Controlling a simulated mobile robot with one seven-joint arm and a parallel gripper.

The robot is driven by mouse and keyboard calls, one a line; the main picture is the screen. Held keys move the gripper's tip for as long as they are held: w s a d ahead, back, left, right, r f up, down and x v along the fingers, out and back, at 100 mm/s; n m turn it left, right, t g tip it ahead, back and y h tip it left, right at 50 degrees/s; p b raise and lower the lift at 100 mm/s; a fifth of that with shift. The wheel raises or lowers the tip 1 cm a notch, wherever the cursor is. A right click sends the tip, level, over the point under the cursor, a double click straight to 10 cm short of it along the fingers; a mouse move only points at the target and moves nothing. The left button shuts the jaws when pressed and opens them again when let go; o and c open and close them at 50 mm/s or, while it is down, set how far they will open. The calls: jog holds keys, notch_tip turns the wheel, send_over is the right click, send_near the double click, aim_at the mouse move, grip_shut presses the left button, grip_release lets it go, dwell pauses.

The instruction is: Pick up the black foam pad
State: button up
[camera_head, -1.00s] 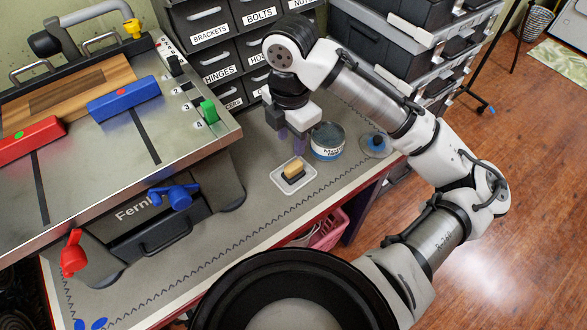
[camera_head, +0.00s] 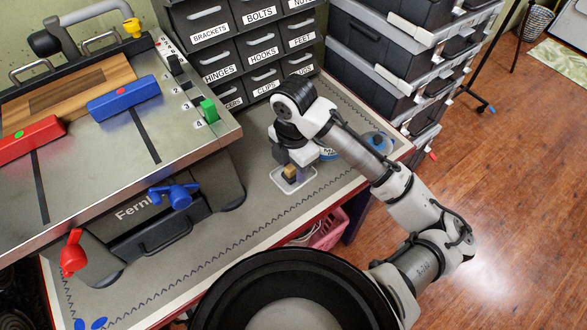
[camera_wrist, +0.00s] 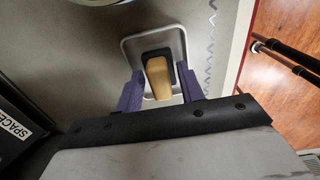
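The black foam pad (camera_wrist: 155,51) lies in a small white tray (camera_wrist: 129,46), with a tan block (camera_wrist: 158,78) on it that looks like a handle. The block hides much of the pad in the wrist view. In the head view the tan block (camera_head: 290,172) shows in the tray (camera_head: 277,181), and little of the pad is visible. My gripper (camera_wrist: 162,76) is open above the tray. Its purple fingers stand on either side of the tan block, with gaps. I see no contact.
A round tin (camera_head: 328,154) is partly hidden behind my gripper, with a blue-topped clear item (camera_head: 377,142) to its right. Labelled drawers (camera_head: 262,50) stand behind. A metal-topped machine (camera_head: 150,130) fills the left. The bench front is mostly clear.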

jog(key=c, duration=0.6)
jog(key=shift+r, duration=0.1)
notch_tip(320, 180, up, 20)
jog(key=shift+f+p, duration=0.1)
jog(key=shift+p, duration=0.35)
jog(key=o, duration=0.4)
jog(key=c, duration=0.3)
